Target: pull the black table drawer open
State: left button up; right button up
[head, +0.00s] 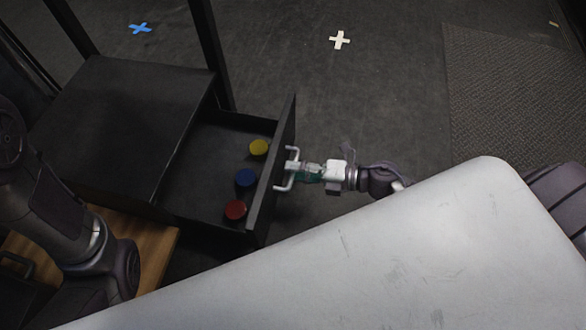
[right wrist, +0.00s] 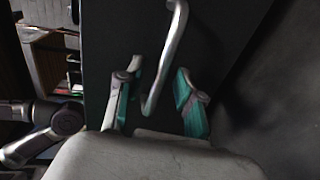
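The black table drawer (head: 205,165) stands pulled out of its black cabinet (head: 120,120), so its inside shows in the head view. Its silver bar handle (head: 291,153) is on the front panel (head: 272,180). My right gripper (head: 296,171) is at the handle. In the right wrist view the handle (right wrist: 165,60) passes between the two teal-padded fingers of the right gripper (right wrist: 158,82). Gaps show on both sides of the bar, so the fingers are open around it. My left arm is at the left of the head view; its gripper is not visible.
A yellow button (head: 259,147), a blue button (head: 245,178) and a red button (head: 235,210) are inside the drawer. A light grey surface (head: 400,250) fills the lower right. Dark floor (head: 380,100) right of the drawer is clear.

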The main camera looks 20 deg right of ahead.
jog(key=v, duration=1.1)
jog(key=shift+d, duration=0.1)
